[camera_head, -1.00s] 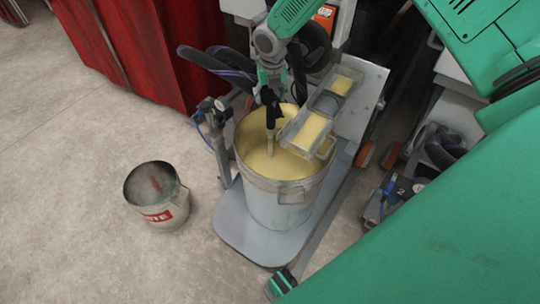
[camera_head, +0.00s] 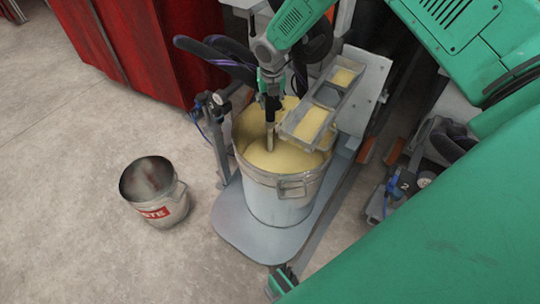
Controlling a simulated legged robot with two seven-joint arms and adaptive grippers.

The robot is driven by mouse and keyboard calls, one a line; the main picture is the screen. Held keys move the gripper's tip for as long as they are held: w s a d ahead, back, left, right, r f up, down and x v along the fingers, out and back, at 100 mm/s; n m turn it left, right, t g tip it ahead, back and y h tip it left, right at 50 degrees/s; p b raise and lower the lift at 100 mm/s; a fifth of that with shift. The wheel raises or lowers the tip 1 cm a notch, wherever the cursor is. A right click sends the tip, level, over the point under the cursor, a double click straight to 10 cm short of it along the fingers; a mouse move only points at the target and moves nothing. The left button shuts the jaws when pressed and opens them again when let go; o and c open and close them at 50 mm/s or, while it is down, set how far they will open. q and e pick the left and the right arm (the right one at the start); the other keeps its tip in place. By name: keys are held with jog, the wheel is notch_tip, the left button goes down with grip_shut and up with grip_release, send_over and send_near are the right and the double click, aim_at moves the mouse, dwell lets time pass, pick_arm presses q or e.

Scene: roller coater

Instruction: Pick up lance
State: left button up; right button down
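The lance (camera_head: 271,137) stands nearly upright in the pail (camera_head: 284,205) of yellow material, its lower end meeting the yellow surface. It has a dark upper part and a pale lower tube. My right gripper (camera_head: 272,88), on the green and grey arm that comes down from the top, is right at the lance's dark upper part. The fingers overlap the dark part, so I cannot tell whether they are closed on it. My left gripper is not in view.
A metal tray (camera_head: 310,122) with yellow material lies across the pail's rim, close right of the lance. The pail stands on a grey platform (camera_head: 237,220). A waste bin (camera_head: 160,205) stands on the floor at left. Dark hoses (camera_head: 215,58) and a red curtain (camera_head: 130,45) are behind.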

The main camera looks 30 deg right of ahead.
dwell(0.3)
notch_tip(320, 180, up, 46)
jog(key=p, duration=3.4)
jog(key=shift+p, duration=0.35)
jog(key=shift+w+f, duration=0.1)
